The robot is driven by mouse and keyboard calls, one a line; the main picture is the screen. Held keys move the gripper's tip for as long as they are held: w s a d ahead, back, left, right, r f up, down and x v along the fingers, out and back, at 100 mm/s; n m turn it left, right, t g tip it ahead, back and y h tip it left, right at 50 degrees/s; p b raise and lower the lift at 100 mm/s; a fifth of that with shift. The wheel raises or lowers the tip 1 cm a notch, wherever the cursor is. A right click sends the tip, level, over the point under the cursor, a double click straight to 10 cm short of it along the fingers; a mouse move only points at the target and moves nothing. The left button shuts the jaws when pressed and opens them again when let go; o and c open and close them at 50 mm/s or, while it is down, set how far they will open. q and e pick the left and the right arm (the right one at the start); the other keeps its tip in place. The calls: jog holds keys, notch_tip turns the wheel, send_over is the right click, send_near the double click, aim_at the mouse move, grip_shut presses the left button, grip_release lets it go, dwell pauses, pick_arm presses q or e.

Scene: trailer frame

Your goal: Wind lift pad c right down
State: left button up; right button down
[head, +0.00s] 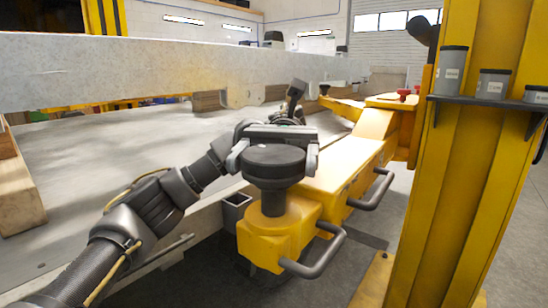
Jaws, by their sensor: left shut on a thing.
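A round black lift pad (273,172) sits on a dark screw post on top of the near end of a yellow lift arm (262,232). I cannot read a letter on it. My left arm reaches in from the lower left. My left gripper (273,158) is shut on the pad, one finger on each side of its rim. A gap with the dark post shows between the pad and the yellow arm. The pad sits below the pale trailer frame (130,72). My right gripper is not in view.
A yellow lift column (450,190) stands at the right with a shelf (490,103) of grey cylinders. Dark loop handles (315,262) stick out from the yellow arm. A wooden block (18,190) is at the far left. Grey floor lies open at the lower right.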

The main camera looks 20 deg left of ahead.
pick_arm(q)
jog(key=shift+r+m+y, duration=0.2)
jog(key=shift+m+y, duration=0.3)
jog(key=shift+y, duration=0.3)
jog(key=o, duration=1)
jog(key=shift+f, duration=0.1)
